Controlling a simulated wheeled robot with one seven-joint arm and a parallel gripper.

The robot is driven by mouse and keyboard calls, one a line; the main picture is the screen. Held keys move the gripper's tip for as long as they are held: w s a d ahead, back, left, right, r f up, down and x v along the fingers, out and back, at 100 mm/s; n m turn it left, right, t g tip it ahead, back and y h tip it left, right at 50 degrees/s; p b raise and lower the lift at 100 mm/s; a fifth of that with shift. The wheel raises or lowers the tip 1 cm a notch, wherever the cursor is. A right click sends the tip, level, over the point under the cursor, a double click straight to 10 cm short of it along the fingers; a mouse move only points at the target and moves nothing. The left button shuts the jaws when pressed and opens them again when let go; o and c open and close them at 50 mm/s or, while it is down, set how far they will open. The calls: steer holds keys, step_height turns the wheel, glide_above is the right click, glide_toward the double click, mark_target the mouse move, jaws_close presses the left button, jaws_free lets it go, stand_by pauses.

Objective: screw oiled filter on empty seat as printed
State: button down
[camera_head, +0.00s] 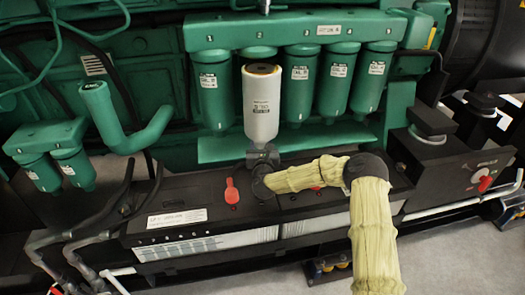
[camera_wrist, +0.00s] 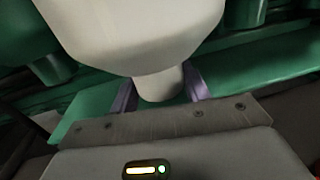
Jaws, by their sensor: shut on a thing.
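A white filter (camera_head: 261,103) with a dark printed label stands upright under the green filter head (camera_head: 283,30), in the gap of the row of green filters. Its top shows an orange-brown ring with a dark centre, a little below the head, so its top looks apart from the head. My gripper (camera_head: 262,150) is below it, shut on the filter's narrow lower end. In the wrist view the filter (camera_wrist: 135,35) fills the upper middle and my gripper's purple fingers (camera_wrist: 160,92) flank its narrow stub. The seat above the filter is hidden.
Green filters stand close on the left (camera_head: 213,88) and right (camera_head: 301,82) of the white one. A green ledge (camera_head: 290,143) runs below the row. Two smaller green filters (camera_head: 58,172) hang at left.

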steer(key=shift+w+a+r+b, duration=0.1)
steer(key=shift+w+a+b, duration=0.2)
steer(key=shift+w+b, duration=0.55)
steer(key=shift+w+a+r+b, duration=0.1)
steer(key=shift+w+a+b, duration=0.25)
steer(key=shift+w, duration=0.85)
steer(key=shift+w+a+b, duration=0.25)
steer(key=shift+w+b, duration=0.45)
steer(key=shift+w, duration=0.35)
steer(key=shift+b, duration=0.85)
steer(key=shift+r+b, duration=0.65)
steer(key=shift+r, duration=0.45)
stand_by(1.1)
steer(key=shift+s+f+b, duration=0.1)
steer(key=shift+f+b, duration=0.5)
steer(key=shift+b, duration=0.1)
stand_by(0.7)
steer(key=shift+r, duration=0.1)
stand_by(0.4)
